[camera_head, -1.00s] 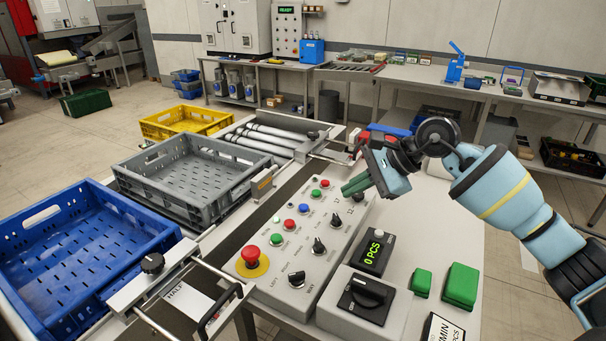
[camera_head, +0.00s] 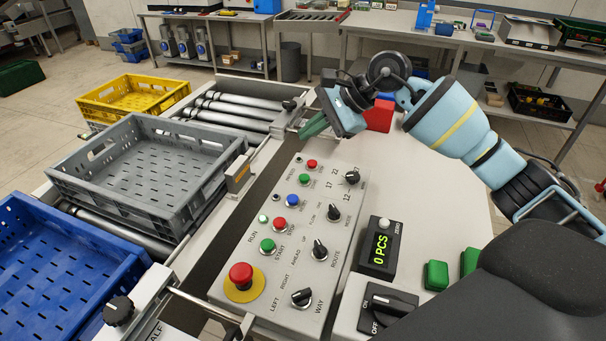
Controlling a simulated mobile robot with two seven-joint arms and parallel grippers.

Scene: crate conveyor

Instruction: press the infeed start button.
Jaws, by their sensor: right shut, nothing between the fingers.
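The control panel (camera_head: 335,252) is a pale sloped box in the middle. A green button (camera_head: 267,246) marked START sits on its left side near a red button (camera_head: 280,225) and a small lit RUN lamp (camera_head: 263,219). A second green button (camera_head: 304,180) sits farther up, beside another red button (camera_head: 312,164); its label is too small to read surely, so I cannot tell which green button is the infeed one. My right gripper (camera_head: 313,126) is shut and empty, its green fingertips over the panel's far end, apart from the buttons. My left gripper is out of view.
A red mushroom button (camera_head: 241,276) on a yellow base, a blue button (camera_head: 292,201) and black knobs (camera_head: 320,250) share the panel. A counter (camera_head: 381,247) reads 0 PCS. Grey (camera_head: 150,205), blue (camera_head: 30,275) and yellow (camera_head: 130,97) crates stand left. A red block (camera_head: 379,116) lies behind the gripper.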

